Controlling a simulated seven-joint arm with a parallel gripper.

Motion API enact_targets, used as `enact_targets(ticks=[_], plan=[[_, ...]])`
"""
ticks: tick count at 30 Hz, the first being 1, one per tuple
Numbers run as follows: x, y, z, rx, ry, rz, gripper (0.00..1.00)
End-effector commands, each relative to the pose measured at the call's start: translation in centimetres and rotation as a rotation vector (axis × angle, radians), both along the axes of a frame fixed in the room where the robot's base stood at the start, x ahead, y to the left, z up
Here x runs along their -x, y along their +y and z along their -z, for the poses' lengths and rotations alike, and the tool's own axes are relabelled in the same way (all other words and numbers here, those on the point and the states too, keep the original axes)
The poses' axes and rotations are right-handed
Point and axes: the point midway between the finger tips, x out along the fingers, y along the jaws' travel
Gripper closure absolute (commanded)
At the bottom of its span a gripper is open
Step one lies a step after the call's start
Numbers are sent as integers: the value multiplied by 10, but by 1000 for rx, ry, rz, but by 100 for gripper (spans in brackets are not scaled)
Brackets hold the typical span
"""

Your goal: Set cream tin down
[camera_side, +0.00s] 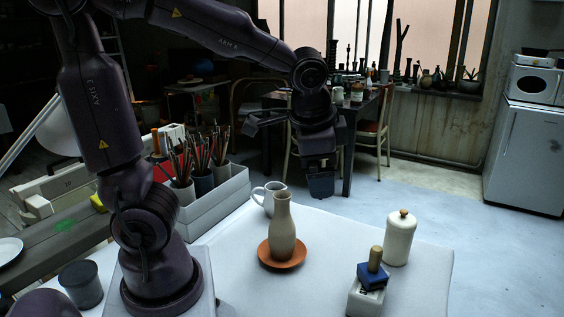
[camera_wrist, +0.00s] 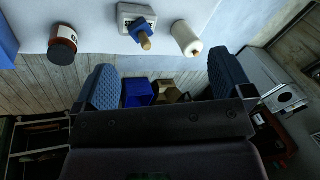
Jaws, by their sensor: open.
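A pale cream lidded canister (camera_side: 398,240) with a wooden knob stands upright on the white table, right of centre; it also shows in the wrist view (camera_wrist: 186,38). In front of it a pale, box-like tin with a dark label (camera_side: 366,301) carries a blue block with a wooden handle (camera_side: 372,272); both show in the wrist view, tin (camera_wrist: 131,14) and block (camera_wrist: 141,32). I cannot tell which of the two is the cream tin. My gripper (camera_side: 321,188) is raised beyond the table's back edge, apart from both. In the wrist view my gripper (camera_wrist: 163,80) is open and empty.
A tan bottle (camera_side: 283,228) stands on a terracotta saucer (camera_side: 264,258), with a white mug (camera_side: 268,199) behind. A grey tray (camera_side: 232,190) with brush pots is at left. A brown labelled jar (camera_wrist: 63,42) shows in the wrist view. The table's right side has bare room.

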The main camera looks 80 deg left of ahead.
Motion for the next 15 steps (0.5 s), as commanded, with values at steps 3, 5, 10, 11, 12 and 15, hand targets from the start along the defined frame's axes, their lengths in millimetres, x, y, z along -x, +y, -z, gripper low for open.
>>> enact_targets(ticks=[3,5,10,11,12,15], plan=[[34,-19,-20,141,-130,-85,2],[47,-28,-25,199,-179,-119,2],[70,-45,-32,298,-268,-179,2],[72,-47,-33,308,-278,-184,2],[74,-48,-33,317,-285,-188,2],[76,-50,-33,328,-292,-195,2]])
